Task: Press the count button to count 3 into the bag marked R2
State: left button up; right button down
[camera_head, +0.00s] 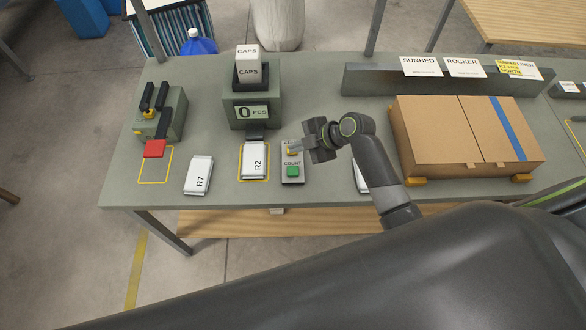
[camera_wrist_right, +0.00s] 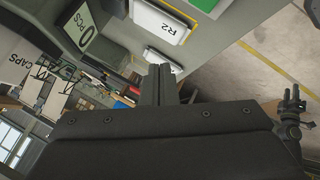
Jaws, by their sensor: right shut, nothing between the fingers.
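The white bag marked R2 (camera_head: 254,158) lies in a yellow outline below the counter (camera_head: 252,100), whose display reads 0 PCS (camera_head: 252,112). R2 also shows in the right wrist view (camera_wrist_right: 165,22). To its right is a grey button panel (camera_head: 291,182) with a green button (camera_head: 293,171) under the word COUNT and a yellow button (camera_head: 292,150) above. My right gripper (camera_head: 297,147) is shut and empty, its fingers over the upper part of the panel, partly covering it; contact cannot be told. The closed fingers show in the wrist view (camera_wrist_right: 158,82). My left gripper is not in view.
A bag marked R7 (camera_head: 199,175) lies left of R2. Another white bag (camera_head: 361,176) is partly hidden by my right arm. A device with a red part (camera_head: 155,148) stands at left. A cardboard box (camera_head: 440,130) fills the right of the bench (camera_head: 225,196).

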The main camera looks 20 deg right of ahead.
jog(key=b, duration=0.6)
send_over(297, 171)
notch_tip(297, 171, down, 8)
jog(key=shift+r, duration=0.15)
jog(key=shift+f+b, duration=0.55)
jog(key=shift+f, duration=0.05)
dwell(1.3)
jog(key=shift+f+b, duration=0.4)
jog(key=shift+b, duration=0.05)
jog(key=shift+f+b, duration=0.55)
dwell(0.6)
jog(key=shift+r, duration=0.1)
jog(key=shift+r+p, duration=0.7)
jog(key=shift+r, duration=0.15)
jog(key=shift+r, duration=0.15)
